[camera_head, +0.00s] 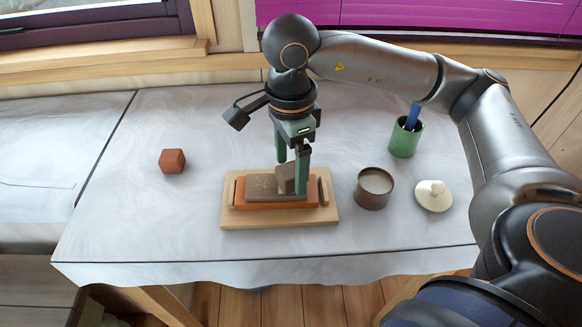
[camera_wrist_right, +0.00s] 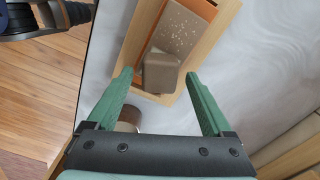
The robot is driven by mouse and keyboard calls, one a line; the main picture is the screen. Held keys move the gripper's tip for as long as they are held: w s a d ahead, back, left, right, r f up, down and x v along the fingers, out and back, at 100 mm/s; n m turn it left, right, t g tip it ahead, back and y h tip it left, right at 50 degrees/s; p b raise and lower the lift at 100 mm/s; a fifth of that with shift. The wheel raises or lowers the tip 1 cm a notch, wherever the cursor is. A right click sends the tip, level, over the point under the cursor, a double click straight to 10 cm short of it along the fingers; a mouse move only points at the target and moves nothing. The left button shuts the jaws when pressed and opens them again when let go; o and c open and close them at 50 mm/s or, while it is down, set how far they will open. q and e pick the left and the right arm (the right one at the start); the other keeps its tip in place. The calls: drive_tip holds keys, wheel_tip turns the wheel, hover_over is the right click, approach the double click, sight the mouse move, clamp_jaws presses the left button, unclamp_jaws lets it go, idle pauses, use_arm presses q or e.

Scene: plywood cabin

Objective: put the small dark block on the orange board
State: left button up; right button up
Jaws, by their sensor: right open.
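A small grey-brown block (camera_head: 286,176) sits at one end of a speckled brown slab (camera_head: 262,187), looking slightly turned or tilted. The slab lies on the orange board (camera_head: 240,203), which rests in a pale wooden tray (camera_head: 280,219). My right gripper (camera_head: 292,178) points down over this end, its green fingers open. In the right wrist view the block (camera_wrist_right: 160,73) shows between and just beyond the fingertips (camera_wrist_right: 159,74), with a visible gap on each side. The front finger partly covers the block in the head view. My left gripper is not in view.
A reddish cube (camera_head: 172,161) stands alone on the left of the table. Right of the tray are a brown cup (camera_head: 372,200), a cream lid (camera_head: 433,196) and a green cup (camera_head: 405,143) holding a blue item. The table between cube and tray is clear.

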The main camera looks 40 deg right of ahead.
sight(290, 170)
wheel_tip(290, 170, up, 11)
drive_tip(key=p, duration=0.1)
drive_tip(key=shift+f, duration=0.15)
